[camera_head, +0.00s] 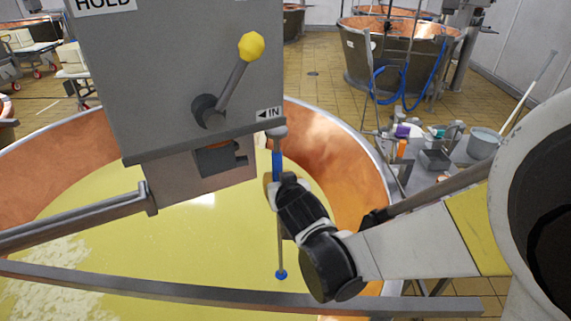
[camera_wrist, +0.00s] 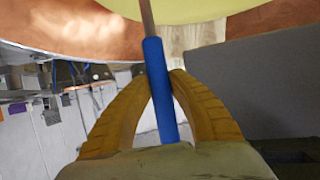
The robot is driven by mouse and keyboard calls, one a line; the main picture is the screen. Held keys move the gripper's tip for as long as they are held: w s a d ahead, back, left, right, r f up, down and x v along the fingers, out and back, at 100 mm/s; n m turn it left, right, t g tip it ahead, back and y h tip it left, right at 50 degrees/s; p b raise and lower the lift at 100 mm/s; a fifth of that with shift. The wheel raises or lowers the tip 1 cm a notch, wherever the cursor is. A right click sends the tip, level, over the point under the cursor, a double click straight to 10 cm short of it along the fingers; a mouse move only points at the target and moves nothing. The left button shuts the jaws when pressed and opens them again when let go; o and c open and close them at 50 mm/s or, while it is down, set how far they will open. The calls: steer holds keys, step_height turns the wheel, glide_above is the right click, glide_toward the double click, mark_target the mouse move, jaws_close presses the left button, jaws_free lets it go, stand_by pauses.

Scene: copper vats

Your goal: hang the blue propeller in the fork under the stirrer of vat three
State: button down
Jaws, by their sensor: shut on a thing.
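The propeller, a thin rod with a blue sleeve (camera_head: 277,164) and a blue lower end (camera_head: 281,275), hangs roughly upright beside the stirrer housing (camera_head: 185,75). My gripper (camera_head: 277,184) is shut on the blue sleeve, just right of the housing. In the wrist view, the two ribbed yellow fingers (camera_wrist: 160,95) close around the blue sleeve (camera_wrist: 156,70). A grey knob (camera_head: 276,132) tops the rod near the "IN" arrow label. The fork (camera_head: 238,158) shows as a dark notched opening under the housing, left of the rod, and looks empty. The rod's lower part is over the vat's yellow liquid.
The copper vat (camera_head: 345,150) surrounds the rod. A lever with a yellow knob (camera_head: 251,46) sticks out from the housing. A grey bar (camera_head: 75,222) runs left from the fork block, and a rail (camera_head: 200,296) crosses in front. A cluttered bench (camera_head: 430,175) stands right.

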steer(key=s+a, duration=0.3)
steer(key=a, duration=0.3)
steer(key=shift+s+a+f+b, duration=0.15)
steer(key=shift+s+a+b, duration=0.05)
steer(key=shift+s+b, duration=0.15)
steer(key=shift+d, duration=0.2)
steer(key=shift+w+d+r, duration=0.15)
steer(key=shift+d+r, duration=0.1)
steer(key=shift+w+d, duration=0.1)
stand_by(0.5)
